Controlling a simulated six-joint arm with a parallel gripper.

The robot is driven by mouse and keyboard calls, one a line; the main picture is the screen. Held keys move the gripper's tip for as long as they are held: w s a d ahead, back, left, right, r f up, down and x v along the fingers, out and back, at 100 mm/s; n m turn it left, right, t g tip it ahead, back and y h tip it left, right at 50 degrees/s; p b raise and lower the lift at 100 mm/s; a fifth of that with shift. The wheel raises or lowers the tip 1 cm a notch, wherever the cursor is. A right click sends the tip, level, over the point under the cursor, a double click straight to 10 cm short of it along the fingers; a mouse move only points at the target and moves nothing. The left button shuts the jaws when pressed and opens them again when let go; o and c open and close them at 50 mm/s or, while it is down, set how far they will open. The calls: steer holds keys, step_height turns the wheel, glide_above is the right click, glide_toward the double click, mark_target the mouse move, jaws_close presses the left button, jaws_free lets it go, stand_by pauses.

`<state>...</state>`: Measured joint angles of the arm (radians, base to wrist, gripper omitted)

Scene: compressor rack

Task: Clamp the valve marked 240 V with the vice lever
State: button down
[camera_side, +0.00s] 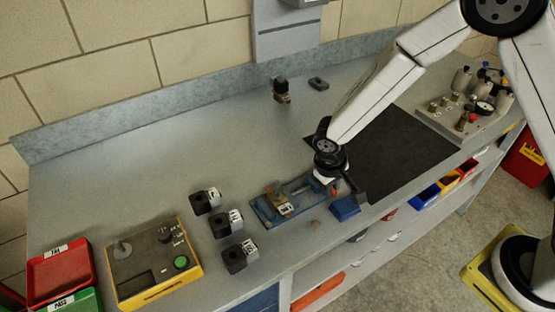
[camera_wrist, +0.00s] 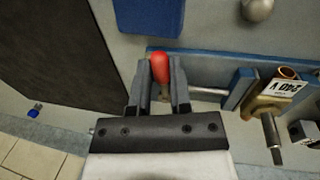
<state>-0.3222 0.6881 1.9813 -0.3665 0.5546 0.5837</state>
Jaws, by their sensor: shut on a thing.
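The valve marked 240 V (camera_wrist: 272,95) is a brass body with a white label. It sits at the jaw end of the blue vice (camera_wrist: 215,52), and also shows in the side view (camera_side: 279,200). The blue vice jaw plate stands right beside the valve; I cannot tell whether they touch. My gripper (camera_wrist: 161,80) is shut on the red-handled vice lever (camera_wrist: 160,67), at the end of the vice away from the valve. In the side view my gripper (camera_side: 345,190) is low over the vice (camera_side: 258,208), and the lever is mostly hidden by it.
Several black blocks with white labels (camera_side: 229,224) stand left of the vice. A yellow control box (camera_side: 150,285) and a red tray (camera_side: 45,285) are farther left. A blue block (camera_side: 345,208) is close to my gripper. A black mat (camera_side: 390,150) lies right. The back-left bench is clear.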

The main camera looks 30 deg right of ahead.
stand_by(0.4)
steer(key=c, duration=0.5)
jaws_free()
steer(key=shift+c, duration=0.2)
steer(key=shift+r, duration=0.1)
step_height(320, 180, up, 8)
steer(key=a, duration=0.1)
steer(key=shift+a+f, duration=0.25)
steer(key=shift+a, duration=0.05)
steer(key=s+d+r+t+y, duration=0.2)
steer(key=s+d+r, duration=0.1)
steer(key=s+d, duration=0.7)
steer(key=shift+s+d+r+m, duration=0.25)
steer(key=shift+d+r+m, duration=0.05)
steer(key=shift+d, duration=0.2)
